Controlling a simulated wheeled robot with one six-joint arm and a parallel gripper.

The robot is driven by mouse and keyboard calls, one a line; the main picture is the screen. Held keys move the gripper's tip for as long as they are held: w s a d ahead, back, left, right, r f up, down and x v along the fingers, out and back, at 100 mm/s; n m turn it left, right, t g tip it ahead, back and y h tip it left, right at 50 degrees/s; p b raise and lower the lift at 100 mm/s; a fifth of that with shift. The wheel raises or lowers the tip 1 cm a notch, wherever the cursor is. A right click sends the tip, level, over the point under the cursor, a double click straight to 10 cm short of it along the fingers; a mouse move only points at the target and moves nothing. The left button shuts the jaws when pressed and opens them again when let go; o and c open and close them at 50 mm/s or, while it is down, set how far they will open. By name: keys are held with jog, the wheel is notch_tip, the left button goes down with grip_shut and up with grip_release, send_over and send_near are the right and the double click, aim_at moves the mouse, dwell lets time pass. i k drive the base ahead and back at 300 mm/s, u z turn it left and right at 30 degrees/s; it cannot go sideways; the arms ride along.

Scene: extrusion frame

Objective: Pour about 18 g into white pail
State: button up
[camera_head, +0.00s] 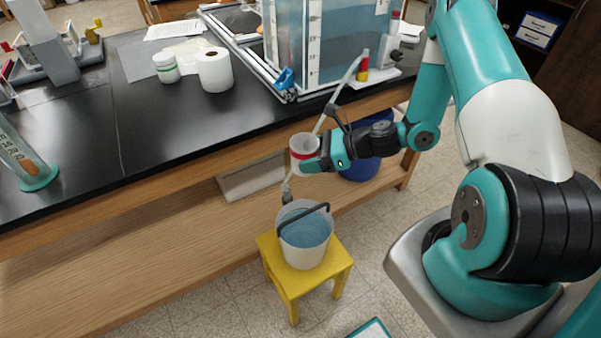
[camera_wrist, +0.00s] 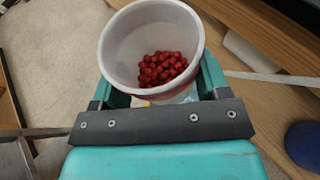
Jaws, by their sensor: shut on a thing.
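The white pail (camera_head: 304,240) stands upright on a small yellow stool and holds bluish liquid, with its dark handle across the top. My gripper (camera_head: 318,160) is shut on a white cup with a red band (camera_head: 303,156), held above the pail and apart from it. In the wrist view the cup (camera_wrist: 151,45) holds many small red beads (camera_wrist: 163,68) low inside. The cup looks close to upright in the head view. The gripper's fingertips are mostly hidden behind the cup in the wrist view.
A clear water tank (camera_head: 330,40) stands on the black bench (camera_head: 150,110), and a hose (camera_head: 325,117) runs down from it towards the pail. The yellow stool (camera_head: 297,278) stands on open floor. A blue bucket (camera_head: 360,168) sits behind my gripper. A paper roll (camera_head: 215,72) stands on the bench.

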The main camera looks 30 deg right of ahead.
aim_at(304, 228)
jog(key=z, duration=3.25)
jog(key=k, duration=1.1)
jog(key=u, duration=2.1)
